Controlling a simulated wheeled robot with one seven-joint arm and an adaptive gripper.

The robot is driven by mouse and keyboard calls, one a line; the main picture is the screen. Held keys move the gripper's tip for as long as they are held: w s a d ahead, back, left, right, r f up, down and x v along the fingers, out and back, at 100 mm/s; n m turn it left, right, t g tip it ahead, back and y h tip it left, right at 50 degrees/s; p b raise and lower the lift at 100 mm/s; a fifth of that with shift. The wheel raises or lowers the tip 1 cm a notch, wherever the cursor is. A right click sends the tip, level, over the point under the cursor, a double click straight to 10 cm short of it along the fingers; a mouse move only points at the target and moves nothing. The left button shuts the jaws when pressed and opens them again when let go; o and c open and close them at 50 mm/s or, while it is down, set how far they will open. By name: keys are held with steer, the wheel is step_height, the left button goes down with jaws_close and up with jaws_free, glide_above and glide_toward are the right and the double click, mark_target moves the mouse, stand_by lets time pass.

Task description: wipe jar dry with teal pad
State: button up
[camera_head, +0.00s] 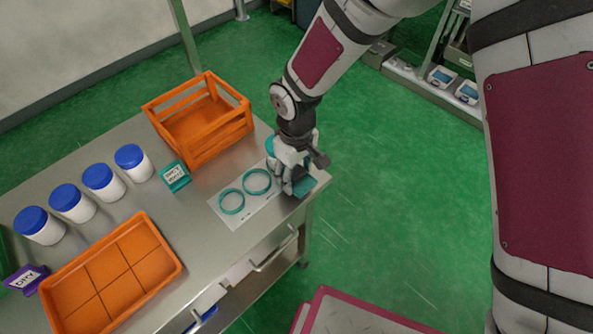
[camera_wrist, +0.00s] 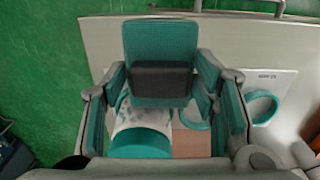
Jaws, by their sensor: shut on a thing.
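My gripper (camera_head: 292,172) is at the right end of the table. It is shut on the dark handle block of the teal pad (camera_head: 303,187); in the wrist view the pad (camera_wrist: 160,42) spans between the fingers. A white jar with a teal lid (camera_head: 270,146) stands right by the gripper and is partly hidden behind it. In the wrist view the jar's lid (camera_wrist: 140,145) and its white side with bluish patches (camera_wrist: 150,118) show below the pad. I cannot tell whether the pad touches the jar.
A teal sign (camera_head: 175,176), an orange crate (camera_head: 205,140), several blue-lidded jars (camera_head: 133,163), an orange tray (camera_head: 165,245) and a purple sign (camera_head: 25,279) stand on the table. The table's right edge is close.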

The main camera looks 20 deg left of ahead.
steer(key=shift+w+d+b, duration=0.25)
steer(key=shift+w, duration=0.45)
steer(key=shift+w+d+b, duration=0.2)
steer(key=shift+w+b, duration=0.1)
steer(key=shift+w, duration=0.4)
steer(key=shift+w+d+b, duration=0.25)
steer(key=shift+w, duration=0.45)
steer(key=shift+r, duration=0.1)
steer(key=shift+s, duration=0.1)
steer(key=shift+s+a+p, duration=0.25)
steer(key=shift+s+a, duration=0.05)
steer(key=shift+s, duration=0.35)
steer(key=shift+s+a+p, duration=0.2)
steer(key=shift+s+a, duration=0.1)
steer(key=shift+s, duration=0.4)
steer(key=shift+s+a+p, duration=0.25)
steer(key=shift+s+a, duration=0.05)
steer(key=shift+s, duration=0.35)
steer(key=shift+w, duration=0.1)
steer(key=shift+w+d+b, duration=0.25)
steer(key=shift+w+d, duration=0.05)
steer(key=shift+w, duration=0.4)
steer(key=shift+w+d+b, duration=0.25)
steer(key=shift+w+b, duration=0.05)
steer(key=shift+w, duration=0.35)
steer(key=shift+w+d+b, duration=0.25)
steer(key=shift+w+d, duration=0.05)
steer(key=shift+w, duration=0.4)
